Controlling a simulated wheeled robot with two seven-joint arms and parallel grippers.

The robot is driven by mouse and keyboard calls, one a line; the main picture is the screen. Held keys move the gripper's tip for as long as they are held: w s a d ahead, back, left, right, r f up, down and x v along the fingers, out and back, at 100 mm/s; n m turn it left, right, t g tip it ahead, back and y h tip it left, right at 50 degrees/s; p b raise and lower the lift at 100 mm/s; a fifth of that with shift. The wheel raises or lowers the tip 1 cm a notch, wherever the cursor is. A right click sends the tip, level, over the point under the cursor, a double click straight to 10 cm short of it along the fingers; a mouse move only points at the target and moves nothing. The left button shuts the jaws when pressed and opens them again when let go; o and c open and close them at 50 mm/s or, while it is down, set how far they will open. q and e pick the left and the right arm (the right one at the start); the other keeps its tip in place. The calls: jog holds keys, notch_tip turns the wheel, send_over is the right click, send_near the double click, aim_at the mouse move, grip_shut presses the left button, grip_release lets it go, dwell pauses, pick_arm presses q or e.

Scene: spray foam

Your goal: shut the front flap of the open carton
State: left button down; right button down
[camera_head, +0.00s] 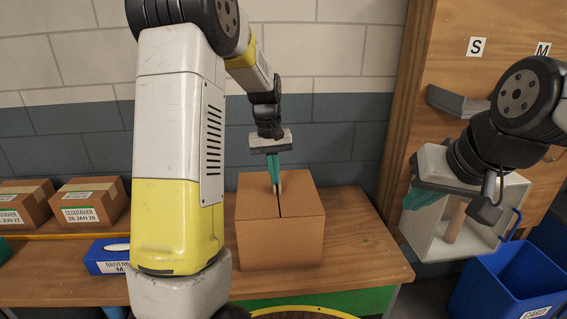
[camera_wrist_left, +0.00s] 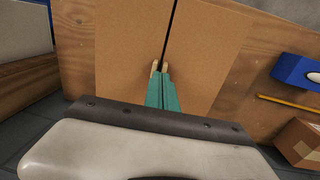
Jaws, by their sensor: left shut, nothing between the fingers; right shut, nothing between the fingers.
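The brown cardboard carton (camera_head: 282,243) stands on the wooden table. Its top looks flat, with two panels meeting at a narrow dark seam, which also shows in the left wrist view on the carton top (camera_wrist_left: 210,45). No flap stands up in either view. My left gripper (camera_head: 276,188) points down over the seam with its teal fingers shut and empty. Its fingertips (camera_wrist_left: 160,70) are at or just above the top, and I cannot tell if they touch. My right gripper (camera_head: 412,200) is shut and empty, off to the right, away from the carton.
Two labelled cartons (camera_head: 88,203) sit on the left of the table (camera_head: 365,250). A blue box (camera_head: 105,262) lies nearer the front. A blue bin (camera_head: 510,285) stands at lower right. A white open-fronted box (camera_head: 450,240) is behind my right gripper. Bare tabletop lies right of the carton.

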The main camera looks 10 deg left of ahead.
pick_arm(q)
notch_tip(320, 180, up, 13)
jog(key=s+d+m+t+h, duration=0.1)
jog(key=s+t, duration=0.5)
jog(key=s, duration=1.8)
jog(key=d+m, duration=0.1)
jog(key=m, duration=0.1)
jog(key=shift+f+m, duration=0.15)
jog(key=shift+m, duration=0.25)
